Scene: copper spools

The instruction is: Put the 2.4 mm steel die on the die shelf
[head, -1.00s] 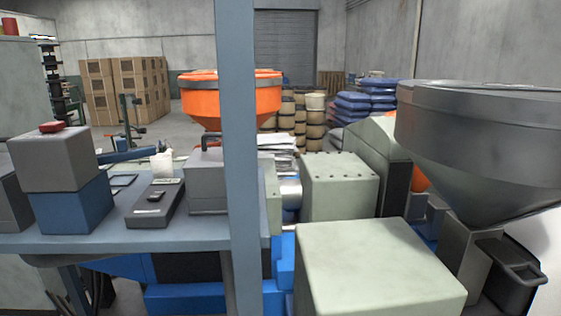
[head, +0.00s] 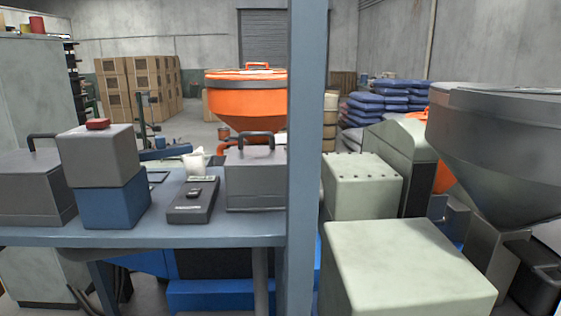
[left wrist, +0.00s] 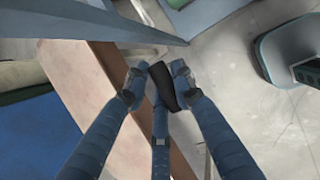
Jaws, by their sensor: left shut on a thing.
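My left gripper (left wrist: 158,88) shows in the left wrist view, with its blue-grey fingers closed on a small black piece (left wrist: 161,84). The piece sticks out between the fingertips; no marking on it is readable, so I cannot tell whether it is the 2.4 mm steel die. Neither gripper shows in the head view, and my right gripper is in no frame. No die shelf can be made out for certain.
A blue-grey bench (head: 150,236) holds grey cases, a blue box (head: 108,206) and a dark gauge-like box (head: 193,203). A post (head: 306,150) rises at its right end. Pale machine housings (head: 400,265) and a grey hopper (head: 500,150) fill the right. Bare floor shows in the left wrist view.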

